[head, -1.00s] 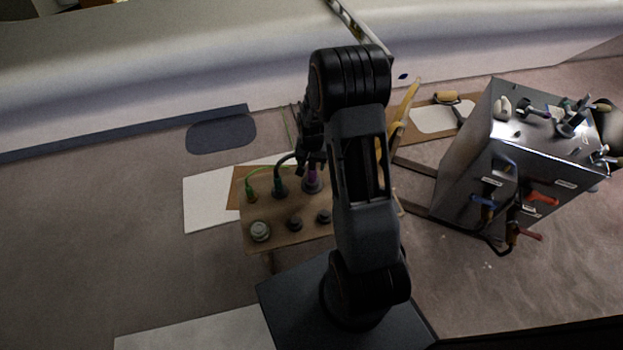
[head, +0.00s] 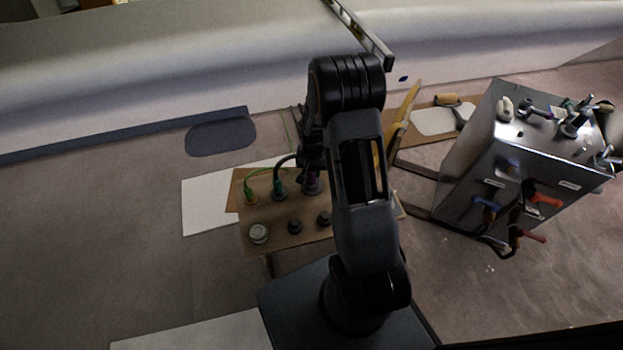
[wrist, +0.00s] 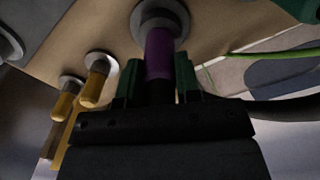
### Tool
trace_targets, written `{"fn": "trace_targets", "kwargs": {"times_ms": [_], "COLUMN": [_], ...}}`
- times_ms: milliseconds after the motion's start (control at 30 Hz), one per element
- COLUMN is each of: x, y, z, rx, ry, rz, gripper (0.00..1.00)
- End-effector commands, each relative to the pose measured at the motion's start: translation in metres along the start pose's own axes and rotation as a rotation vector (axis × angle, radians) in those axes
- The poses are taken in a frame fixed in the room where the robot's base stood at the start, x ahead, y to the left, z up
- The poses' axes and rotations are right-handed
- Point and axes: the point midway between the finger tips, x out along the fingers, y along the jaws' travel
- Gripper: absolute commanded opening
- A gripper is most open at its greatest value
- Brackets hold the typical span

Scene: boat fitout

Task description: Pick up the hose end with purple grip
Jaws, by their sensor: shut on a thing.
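The hose end with the purple grip (wrist: 160,52) stands in a round grey fitting (wrist: 160,18) on the tan board. In the wrist view its purple grip runs down between the two green fingertips of my gripper (wrist: 158,80), which is shut on it. In the head view the purple hose end (head: 312,184) shows just below my gripper (head: 312,165), partly hidden by my arm. I cannot tell whether its tip is fully seated in the fitting.
The tan board (head: 275,238) also carries a green hose end (head: 250,194), a dark teal one (head: 279,190) and several round fittings. In the wrist view, two yellow-orange pieces (wrist: 97,85) stand at left. A metal cabinet (head: 470,165) with valve handles stands at right.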

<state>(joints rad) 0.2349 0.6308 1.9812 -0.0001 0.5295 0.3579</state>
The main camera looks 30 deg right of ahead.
Motion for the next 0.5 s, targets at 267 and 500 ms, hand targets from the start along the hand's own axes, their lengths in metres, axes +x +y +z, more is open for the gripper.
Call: {"fn": "trace_targets", "kwargs": {"times_ms": [267, 500], "x": [0.0, -0.013], "y": [0.0, 0.0], "z": [0.0, -0.001], "rx": [0.0, 0.0], "ry": [0.0, 0.002], "rz": [0.0, -0.001], "gripper": [0.03, 0.03]}}
